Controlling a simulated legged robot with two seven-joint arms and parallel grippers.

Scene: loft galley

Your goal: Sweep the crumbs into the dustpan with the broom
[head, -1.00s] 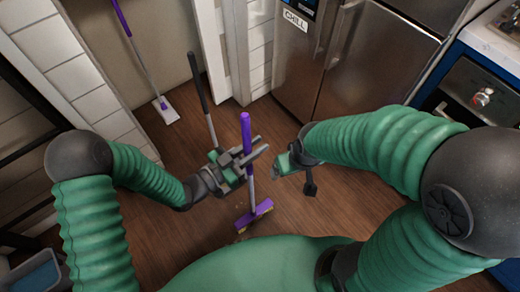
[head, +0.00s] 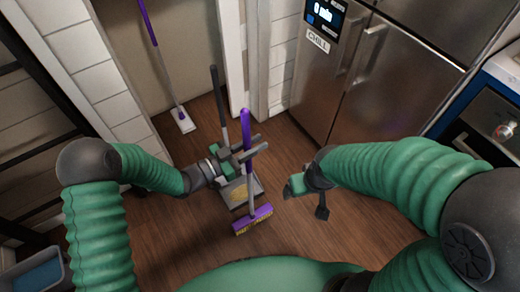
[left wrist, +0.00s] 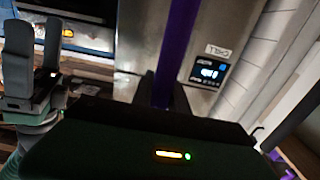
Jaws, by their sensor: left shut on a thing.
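My left gripper (head: 252,146) is shut on the purple handle of the broom (head: 247,125). The handle also shows between its fingers in the left wrist view (left wrist: 177,50). The broom stands nearly upright, its purple head with yellow bristles (head: 254,219) low at the floor, just in front of the dustpan. The grey dustpan (head: 257,187) lies on the floor behind the broom, with its dark long handle rising; my left gripper hides part of it. Yellowish crumbs (head: 238,194) show in the pan. My right gripper (head: 306,197) is empty to the right; its fingers look apart in the left wrist view (left wrist: 36,62).
A purple-handled mop (head: 165,62) leans at the back wall, its white head on the floor. A steel fridge (head: 350,90) stands at the back right, with an oven (head: 490,135) at the far right. A grey bin (head: 38,272) is at lower left. Wooden floor (head: 200,240) is clear in front.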

